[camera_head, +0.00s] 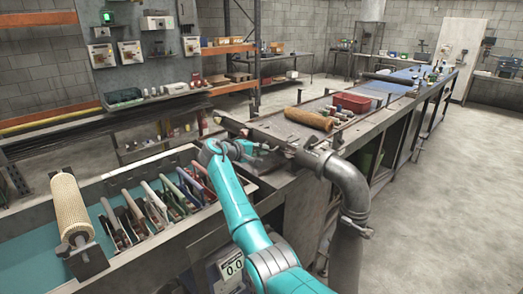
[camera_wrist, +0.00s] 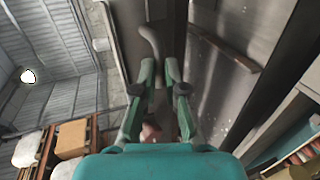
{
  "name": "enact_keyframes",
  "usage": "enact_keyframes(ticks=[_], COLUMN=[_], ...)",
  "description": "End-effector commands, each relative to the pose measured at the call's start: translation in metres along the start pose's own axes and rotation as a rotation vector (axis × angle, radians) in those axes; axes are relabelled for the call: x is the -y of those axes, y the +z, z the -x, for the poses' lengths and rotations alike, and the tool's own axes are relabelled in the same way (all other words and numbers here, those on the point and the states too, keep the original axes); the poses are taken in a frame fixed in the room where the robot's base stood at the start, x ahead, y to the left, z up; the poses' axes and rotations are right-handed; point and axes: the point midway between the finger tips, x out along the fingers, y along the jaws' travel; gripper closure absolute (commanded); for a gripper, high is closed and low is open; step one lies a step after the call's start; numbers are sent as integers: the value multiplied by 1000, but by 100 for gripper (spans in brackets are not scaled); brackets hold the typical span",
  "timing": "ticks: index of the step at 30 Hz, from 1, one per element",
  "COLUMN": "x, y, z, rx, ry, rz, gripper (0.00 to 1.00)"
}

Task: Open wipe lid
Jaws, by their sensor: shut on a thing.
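My gripper (camera_wrist: 160,68) reaches up the wrist view, its two teal fingers closed in around the lower end of a grey curved handle (camera_wrist: 149,38). The handle stands against grey metal panels (camera_wrist: 222,62), which I take to be the lid area; the lid's outline cannot be made out. In the head view my gripper (camera_head: 262,150) is at the near end of the long bench, beside a thick grey pipe elbow (camera_head: 345,178). The handle is too small to tell apart there, and my wrist hides part of this spot.
A tan mesh roll (camera_head: 308,119) and a red bin (camera_head: 352,102) lie on the bench beyond. Left of my arm is a trough with several upright-handled tools (camera_head: 150,200) and a mesh tube (camera_head: 71,206) on a stand. Open floor (camera_head: 450,200) lies to the right.

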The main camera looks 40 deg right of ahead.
Motion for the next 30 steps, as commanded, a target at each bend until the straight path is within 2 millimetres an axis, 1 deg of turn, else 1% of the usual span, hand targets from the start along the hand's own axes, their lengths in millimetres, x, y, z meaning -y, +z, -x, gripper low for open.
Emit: enact_keyframes(ticks=[1,2,3,5,6,16,20,23,30], x=[3,3,3,3,3,0,0,0,1], y=[3,3,3,2,2,1,0,0,0], z=[-6,-7,-7,-6,-6,-2,7,22,69], rx=[4,4,4,4,4,1,0,-2,0], ry=[-4,-4,-4,-4,-3,-1,0,0,-2], rz=[4,4,5,5,4,0,-1,-1,1], gripper=[100,100,80,65,63,63,63,63,63])
